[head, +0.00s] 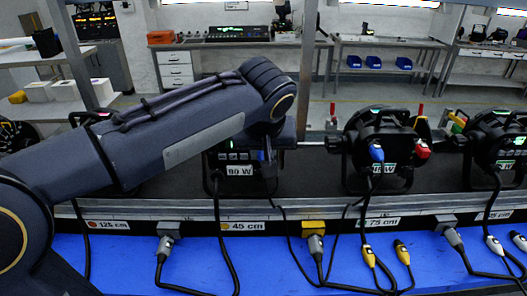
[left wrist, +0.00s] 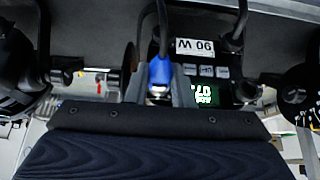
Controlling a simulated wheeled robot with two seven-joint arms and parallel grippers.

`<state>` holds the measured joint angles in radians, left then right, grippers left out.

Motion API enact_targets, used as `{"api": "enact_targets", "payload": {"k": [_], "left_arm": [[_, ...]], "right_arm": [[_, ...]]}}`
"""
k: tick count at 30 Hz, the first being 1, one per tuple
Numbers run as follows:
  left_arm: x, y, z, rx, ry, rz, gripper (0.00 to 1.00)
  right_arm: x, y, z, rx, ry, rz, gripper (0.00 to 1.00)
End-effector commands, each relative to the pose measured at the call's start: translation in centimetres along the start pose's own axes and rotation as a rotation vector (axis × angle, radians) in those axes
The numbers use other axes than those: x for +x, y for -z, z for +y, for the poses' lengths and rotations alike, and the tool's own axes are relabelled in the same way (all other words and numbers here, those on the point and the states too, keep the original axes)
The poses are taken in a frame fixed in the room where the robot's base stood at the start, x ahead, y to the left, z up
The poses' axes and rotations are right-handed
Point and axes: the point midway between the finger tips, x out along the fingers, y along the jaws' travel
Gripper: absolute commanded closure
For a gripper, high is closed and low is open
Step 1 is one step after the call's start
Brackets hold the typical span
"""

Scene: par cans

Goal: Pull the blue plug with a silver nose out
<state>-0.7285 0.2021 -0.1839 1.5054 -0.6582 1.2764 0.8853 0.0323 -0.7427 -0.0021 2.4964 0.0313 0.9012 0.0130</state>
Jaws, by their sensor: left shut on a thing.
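The blue plug (left wrist: 160,70) with a silver nose (left wrist: 158,91) is between the fingers of my left gripper (left wrist: 161,93) in the left wrist view. The gripper is shut on it. Its dark cable runs to the top of that picture. The plug is at the panel of the can marked 90 W (left wrist: 222,72), beside a lit green display (left wrist: 205,96). I cannot tell whether the nose is seated in its socket. In the head view my left arm covers much of the 90 W can (head: 236,158), and only a sliver of blue shows. My right gripper is not in view.
Another can (head: 378,135) to the right carries a blue plug (head: 376,152) and a red plug (head: 422,149). Cables loop below the rail.

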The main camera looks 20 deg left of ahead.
Motion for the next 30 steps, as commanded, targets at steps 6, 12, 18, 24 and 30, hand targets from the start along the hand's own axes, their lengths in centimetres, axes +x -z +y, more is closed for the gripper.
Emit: {"api": "enact_targets", "payload": {"k": [6, 12, 18, 24, 30], "left_arm": [[0.0, 0.0, 0.0, 0.000, 0.000, 0.000, 1.00], [0.0, 0.0, 0.0, 0.000, 0.000, 0.000, 1.00], [-0.1, -0.3, 0.0, 0.000, 0.000, -0.001, 1.00], [-0.4, -0.7, 0.0, 0.001, -0.001, -0.001, 1.00], [-0.7, -1.3, 0.0, 0.000, -0.001, -0.001, 1.00]], "right_arm": [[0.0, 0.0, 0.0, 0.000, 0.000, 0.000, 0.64], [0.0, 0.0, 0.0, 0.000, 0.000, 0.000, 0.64], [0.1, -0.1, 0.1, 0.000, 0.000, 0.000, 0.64], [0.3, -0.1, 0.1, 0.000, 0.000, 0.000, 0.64], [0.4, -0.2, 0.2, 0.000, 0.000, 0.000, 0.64]]}}
